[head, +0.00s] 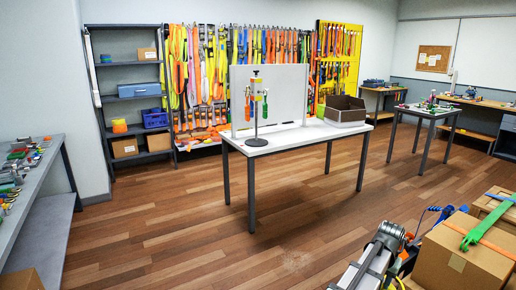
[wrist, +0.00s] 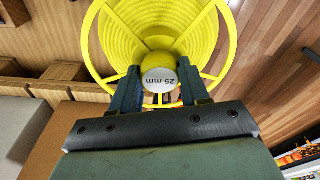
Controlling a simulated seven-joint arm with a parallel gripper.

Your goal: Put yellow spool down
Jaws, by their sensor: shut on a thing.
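The yellow spool (wrist: 160,28) fills the top middle of the wrist view. It has a spoked flange, ribbed sides and a white hub label reading "25 mm". My gripper (wrist: 159,78) is shut on its hub, one dark blue finger on each side. The spool appears held clear, with floor and furniture seen past its rim. In the head view my arm is at the bottom right, and I cannot make out the spool there.
A white table (head: 300,137) stands mid-room with a strap stand (head: 256,105), a white upright panel (head: 285,90) and an open brown box (head: 345,108). Cardboard boxes (head: 455,262) lie close at right. A grey shelf (head: 135,70) stands behind. The wooden floor is open.

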